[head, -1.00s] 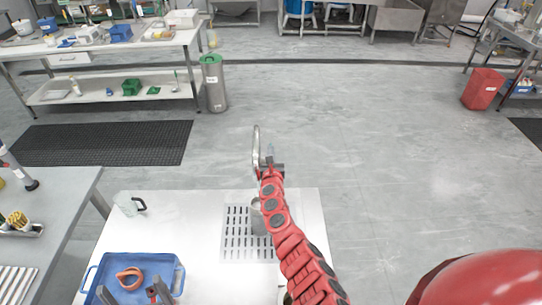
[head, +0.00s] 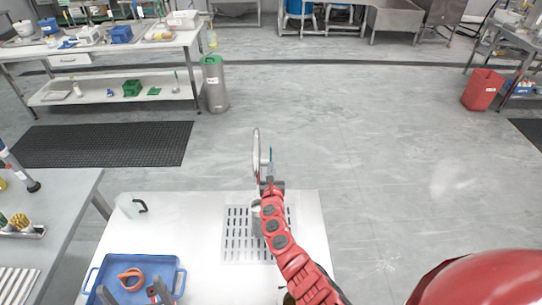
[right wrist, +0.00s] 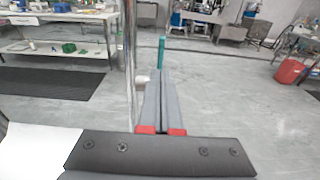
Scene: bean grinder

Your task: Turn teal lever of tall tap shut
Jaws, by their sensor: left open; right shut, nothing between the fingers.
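The tall tap (head: 256,150) is a thin metal spout rising over the white counter. Its teal lever (head: 270,155) stands upright just right of the spout. In the right wrist view the lever (right wrist: 161,52) shows beyond the fingertips, and the tap's metal pipe (right wrist: 130,50) rises left of the fingers. My right gripper (head: 269,183) is shut and empty, close to the lever; I cannot tell whether they touch. It also shows in the right wrist view (right wrist: 160,75). My left gripper (head: 133,294) is open at the lower left, over the blue tray, partly cut off.
The white counter (head: 200,215) has a slotted drain grid (head: 240,245) below the tap. A blue tray (head: 182,278) holds an orange ring-shaped item (head: 130,278). A clear jug with a black handle (head: 130,206) stands behind it. Open floor lies beyond the counter.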

